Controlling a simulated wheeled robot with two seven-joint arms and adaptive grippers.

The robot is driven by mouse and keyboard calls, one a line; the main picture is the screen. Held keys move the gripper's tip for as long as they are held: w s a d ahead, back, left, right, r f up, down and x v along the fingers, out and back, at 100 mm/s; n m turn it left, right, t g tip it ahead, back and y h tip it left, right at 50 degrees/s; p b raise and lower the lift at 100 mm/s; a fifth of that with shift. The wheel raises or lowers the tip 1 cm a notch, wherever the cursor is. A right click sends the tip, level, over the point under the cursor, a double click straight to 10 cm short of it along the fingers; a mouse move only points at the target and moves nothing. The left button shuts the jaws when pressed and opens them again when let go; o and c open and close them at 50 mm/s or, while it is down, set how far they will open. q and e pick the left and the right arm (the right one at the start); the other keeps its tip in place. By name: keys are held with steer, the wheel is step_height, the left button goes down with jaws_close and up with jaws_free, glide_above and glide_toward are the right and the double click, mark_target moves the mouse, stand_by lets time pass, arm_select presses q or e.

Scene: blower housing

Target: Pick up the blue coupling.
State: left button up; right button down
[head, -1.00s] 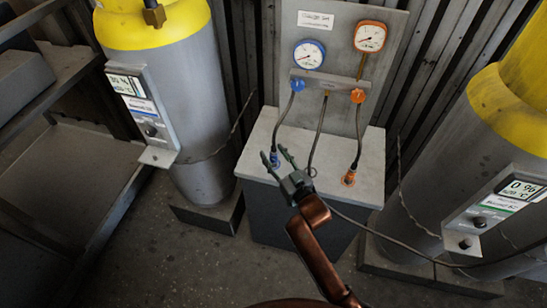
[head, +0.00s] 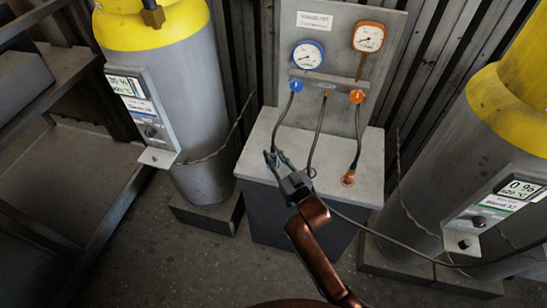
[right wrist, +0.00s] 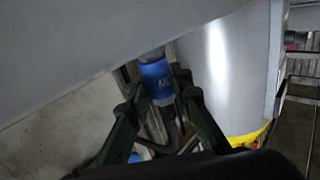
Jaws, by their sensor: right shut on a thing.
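The blue coupling (right wrist: 156,80) shows in the right wrist view between the two dark green fingers of my right gripper (right wrist: 160,98). In the head view it is a small blue spot (head: 270,157) at the lower end of a dark hose, at the left of the grey bench top, mostly covered by the fingers. My right gripper (head: 278,162) is shut on the coupling, close to the bench top. I cannot tell whether the coupling is clear of the surface. My left gripper is not in view.
The grey bench (head: 246,160) carries a panel with a blue gauge (head: 308,55) and an orange gauge (head: 369,37). An orange coupling (head: 348,179) sits at the bench's right. Hoses hang between panel and bench. Large yellow-topped cylinders (head: 185,90) flank the bench; a shelf (head: 70,180) stands left.

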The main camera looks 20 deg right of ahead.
mark_target(274, 149)
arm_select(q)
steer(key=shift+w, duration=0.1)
arm_select(e)
steer(key=shift+r, duration=0.2)
steer(key=shift+r, duration=0.2)
steer(key=r, duration=0.1)
steer(key=r+p, duration=0.2)
steer(key=shift+s+r, duration=0.25)
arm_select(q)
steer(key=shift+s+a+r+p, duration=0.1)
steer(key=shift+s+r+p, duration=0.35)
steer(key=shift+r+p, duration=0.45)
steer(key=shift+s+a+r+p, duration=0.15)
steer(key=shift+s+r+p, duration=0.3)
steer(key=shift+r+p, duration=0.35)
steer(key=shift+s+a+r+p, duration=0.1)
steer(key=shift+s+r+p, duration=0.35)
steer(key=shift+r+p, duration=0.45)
arm_select(e)
steer(key=s+d+r, duration=0.1)
steer(key=s+r, duration=0.7)
steer(key=s, duration=0.5)
steer(key=shift+s+r, duration=0.25)
steer(key=shift+r, duration=0.15)
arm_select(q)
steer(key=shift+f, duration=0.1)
arm_select(e)
steer(key=shift+d, duration=0.1)
